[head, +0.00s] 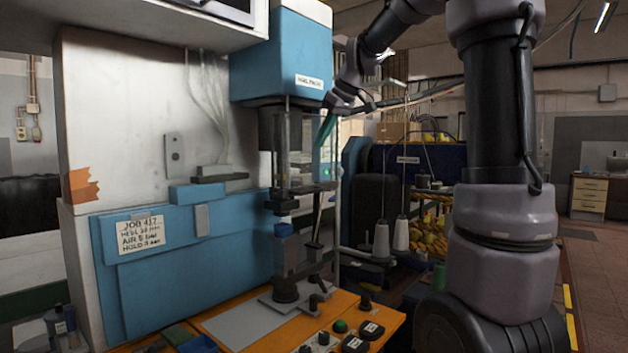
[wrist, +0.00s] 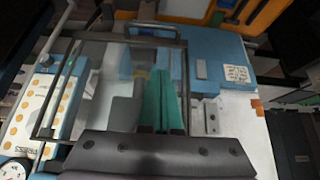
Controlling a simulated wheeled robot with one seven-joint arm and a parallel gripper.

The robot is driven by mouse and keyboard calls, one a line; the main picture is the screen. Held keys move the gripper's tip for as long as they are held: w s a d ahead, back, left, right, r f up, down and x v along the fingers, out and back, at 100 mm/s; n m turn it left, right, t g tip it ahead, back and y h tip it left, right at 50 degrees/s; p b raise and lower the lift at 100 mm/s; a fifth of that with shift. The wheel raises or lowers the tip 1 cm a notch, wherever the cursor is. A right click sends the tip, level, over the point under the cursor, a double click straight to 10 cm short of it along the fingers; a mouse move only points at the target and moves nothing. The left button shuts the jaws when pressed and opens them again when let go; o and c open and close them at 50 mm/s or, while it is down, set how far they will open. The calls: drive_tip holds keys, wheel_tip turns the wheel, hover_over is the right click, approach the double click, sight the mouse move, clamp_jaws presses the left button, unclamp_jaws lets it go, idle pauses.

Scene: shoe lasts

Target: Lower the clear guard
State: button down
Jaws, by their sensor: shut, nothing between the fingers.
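The clear guard shows in the wrist view as a see-through pane in a dark rectangular frame (wrist: 108,39), with a dark bar handle (wrist: 155,28) along its upper edge in that picture. The pane is hard to make out in the head view, where the press column stands under the blue machine head (head: 285,55). My gripper (head: 325,132) is beside that head, pointing down. In the wrist view its green fingers (wrist: 159,74) are together and empty. They overlap the framed pane, short of the handle in the picture; I cannot tell whether they touch it.
The blue and white machine body (head: 185,260) stands left of the press, with a paper note (head: 140,233) on it. The orange bench (head: 260,340) carries buttons and knobs. Thread cones (head: 382,240) and a yellow-filled rack (head: 430,222) stand behind, to the right.

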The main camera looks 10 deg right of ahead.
sight(309, 163)
drive_tip(key=x, duration=0.8)
drive_tip(key=shift+a+f, duration=0.1)
drive_tip(key=shift+f, duration=0.15)
wheel_tip(309, 163, down, 4)
drive_tip(key=shift+s+f, duration=0.15)
drive_tip(key=shift+f, duration=0.05)
drive_tip(key=shift+f, duration=0.15)
